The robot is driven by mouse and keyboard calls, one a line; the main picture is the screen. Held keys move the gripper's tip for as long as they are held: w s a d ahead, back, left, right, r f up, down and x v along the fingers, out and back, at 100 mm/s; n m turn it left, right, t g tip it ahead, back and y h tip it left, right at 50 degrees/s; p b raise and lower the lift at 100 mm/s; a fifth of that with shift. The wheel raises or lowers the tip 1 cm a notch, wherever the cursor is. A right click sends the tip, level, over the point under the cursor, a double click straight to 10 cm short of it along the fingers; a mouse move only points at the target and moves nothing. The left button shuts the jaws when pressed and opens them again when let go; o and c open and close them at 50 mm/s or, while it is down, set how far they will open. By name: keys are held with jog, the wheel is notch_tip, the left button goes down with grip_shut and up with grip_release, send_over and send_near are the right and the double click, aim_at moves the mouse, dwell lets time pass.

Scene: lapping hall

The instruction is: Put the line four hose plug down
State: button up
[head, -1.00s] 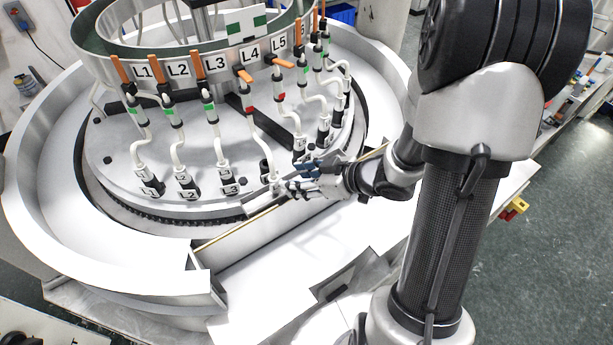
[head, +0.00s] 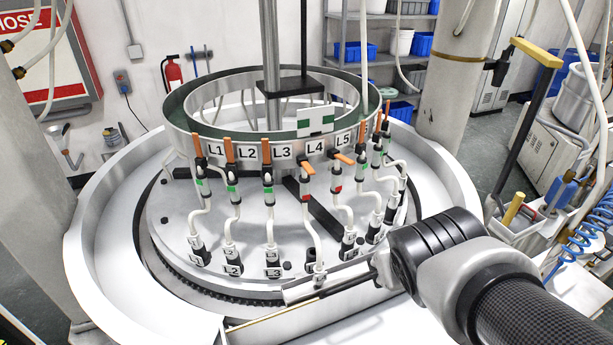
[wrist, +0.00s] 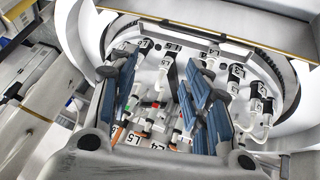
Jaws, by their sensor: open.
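The line four hose (head: 306,215) hangs from the L4 valve (head: 307,180), which has a red band and an orange handle turned sideways. Its white plug (head: 319,277) is low at the front of the round plate, in front of a dark socket (head: 311,258). I cannot tell whether the plug touches the plate. I see nothing clamped.
Hose plugs L1 (head: 197,254), L2 (head: 232,264), L3 (head: 272,265) and L5 (head: 349,242) stand close along the plate. L1 to L3 valves show green bands. A ring rail (head: 190,128) stands above. A wide white trough (head: 110,265) surrounds the plate.

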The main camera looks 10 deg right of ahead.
jog(key=s+a+g+y, duration=0.2)
jog(key=s+a+y, duration=0.1)
jog(key=s+a, duration=0.5)
jog(key=shift+s+a+r, duration=0.25)
jog(key=shift+s+a, duration=0.1)
jog(key=shift+s, duration=0.55)
notch_tip(320, 180, down, 28)
jog(key=b, duration=2.8)
jog(key=shift+f, duration=0.15)
